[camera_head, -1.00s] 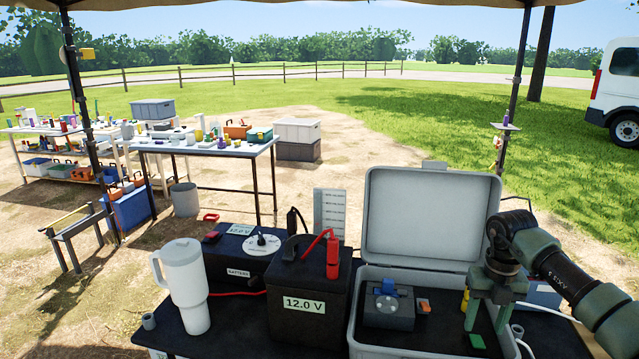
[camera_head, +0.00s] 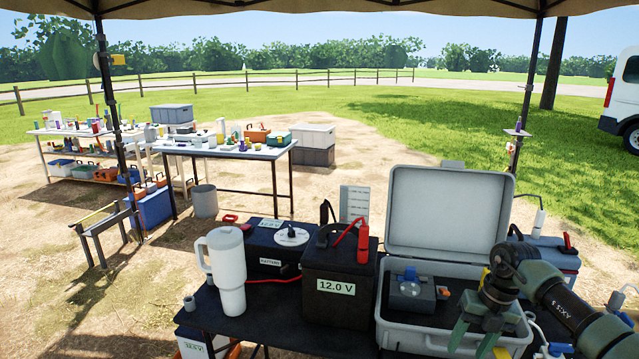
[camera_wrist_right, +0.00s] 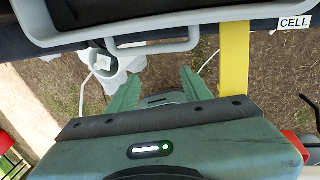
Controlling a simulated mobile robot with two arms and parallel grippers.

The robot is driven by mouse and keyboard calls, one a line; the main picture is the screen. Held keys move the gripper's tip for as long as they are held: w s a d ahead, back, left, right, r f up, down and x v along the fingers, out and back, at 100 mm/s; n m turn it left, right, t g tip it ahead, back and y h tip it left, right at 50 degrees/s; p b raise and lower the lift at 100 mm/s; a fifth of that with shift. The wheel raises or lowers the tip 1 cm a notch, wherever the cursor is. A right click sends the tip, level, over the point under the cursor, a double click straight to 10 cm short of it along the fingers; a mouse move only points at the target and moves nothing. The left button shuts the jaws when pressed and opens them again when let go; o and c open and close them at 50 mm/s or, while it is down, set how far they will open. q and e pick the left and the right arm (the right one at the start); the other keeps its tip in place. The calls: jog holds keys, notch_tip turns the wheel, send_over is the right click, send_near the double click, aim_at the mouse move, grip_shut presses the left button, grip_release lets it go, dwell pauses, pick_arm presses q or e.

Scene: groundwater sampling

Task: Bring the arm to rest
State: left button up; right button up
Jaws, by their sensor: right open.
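My right gripper (camera_head: 473,340) is open and empty, with its two green fingers pointing down at the front right corner of the open grey case (camera_head: 432,341). In the right wrist view its fingers (camera_wrist_right: 160,88) are spread apart with nothing between them. The case's front edge and handle (camera_wrist_right: 150,46) lie beyond the fingertips, and bare ground shows around the fingers. Inside the case sits a grey device with a blue knob (camera_head: 409,288). My right arm comes in from the lower right and hides the right part of the case. My left gripper is not in view.
A blue-grey box (camera_head: 553,258) with leads is at the right. A tent pole (camera_head: 520,115) rises behind.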

jog(key=s+a+f+m+t+y, duration=0.2)
jog(key=a+f+m+t+y, duration=0.7)
jog(key=a+f, duration=0.95)
jog(key=s+d+f+m+h+p, duration=0.1)
jog(key=s+d+f+m+h, duration=0.3)
jog(key=s+f+m, duration=0.55)
jog(key=s+d+f+m+h, duration=0.4)
jog(key=s+f+m, duration=0.25)
jog(key=f, duration=0.55)
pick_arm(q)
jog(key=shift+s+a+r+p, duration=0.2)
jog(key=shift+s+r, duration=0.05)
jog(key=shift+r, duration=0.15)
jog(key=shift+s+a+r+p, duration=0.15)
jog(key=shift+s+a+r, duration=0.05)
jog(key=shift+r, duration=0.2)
pick_arm(e)
jog(key=s+f+m+g+h, duration=0.1)
jog(key=s+f, duration=0.3)
jog(key=s, duration=0.8)
jog(key=s+f+m+g+h, duration=0.1)
jog(key=s+f+m+g, duration=0.2)
jog(key=s, duration=0.9)
jog(key=s+d+f+m+g+h, duration=0.1)
jog(key=s+f+g, duration=0.3)
jog(key=s, duration=0.8)
jog(key=shift+f+m, duration=0.55)
jog(key=shift+m, duration=0.05)
